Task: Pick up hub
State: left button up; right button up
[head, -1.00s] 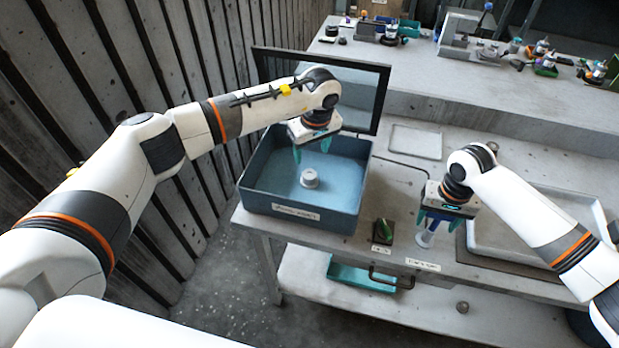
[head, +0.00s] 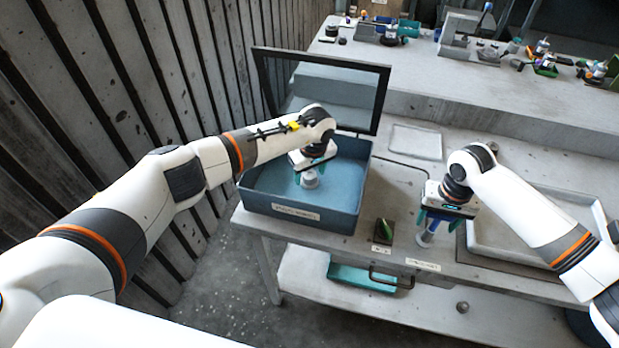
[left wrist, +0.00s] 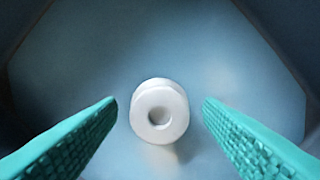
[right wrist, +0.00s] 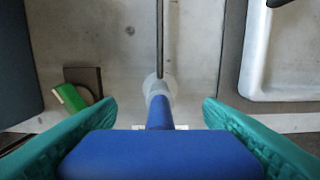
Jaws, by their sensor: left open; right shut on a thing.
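The hub (head: 310,180) is a small white-grey cylinder with a round recess in its top. It stands on the floor of the blue bin (head: 345,217). In the left wrist view the hub (left wrist: 159,110) lies between the two teal fingers, with a gap on each side. My left gripper (head: 311,172) is open, just above the hub, and partly hides it in the head view.
The bin's walls surround my left gripper, and a dark-framed clear panel (head: 330,95) stands behind it. A small dark block with a green part (head: 385,231) sits right of the bin. A pale tray (head: 540,225) lies at right. A teal drawer bin (head: 360,277) is below.

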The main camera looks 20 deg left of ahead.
aim_at(310, 175)
pick_arm(q)
jog(key=c, duration=1.1)
notch_tip(310, 175, up, 14)
jog(key=shift+f, duration=0.1)
jog(key=shift+c, duration=0.2)
jog(key=shift+s, duration=0.15)
jog(key=s, duration=1.7)
jog(key=shift+s, duration=0.15)
